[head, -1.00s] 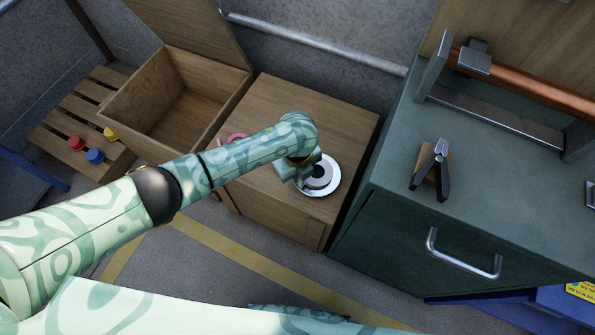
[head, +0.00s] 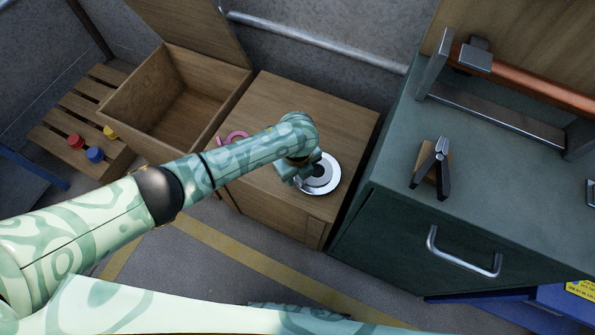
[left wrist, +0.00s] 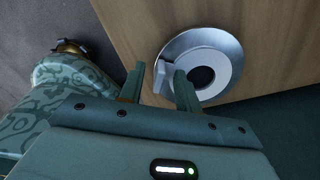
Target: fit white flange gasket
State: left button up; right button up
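The white flange gasket (left wrist: 215,66) is a pale ring with a tab and lies over a round silver flange (left wrist: 189,41), around its dark central hole. The flange (head: 331,184) sits on top of the wooden cabinet in the head view. My left gripper (left wrist: 160,82) is at the flange's edge. Its two fingers stand apart, with the grey tab between them and a gap visible. In the head view my left gripper (head: 309,176) partly covers the flange and gasket. My right gripper is not in view.
A pink ring (head: 234,137) lies on the wooden cabinet (head: 335,110), partly behind my left arm. An open wooden box (head: 130,112) stands left. A green cabinet (head: 395,215) on the right holds a dark clamp-like tool (head: 441,160) and a copper pipe (head: 530,86).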

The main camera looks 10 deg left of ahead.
pick_arm(q)
jog(key=shift+r, duration=0.1)
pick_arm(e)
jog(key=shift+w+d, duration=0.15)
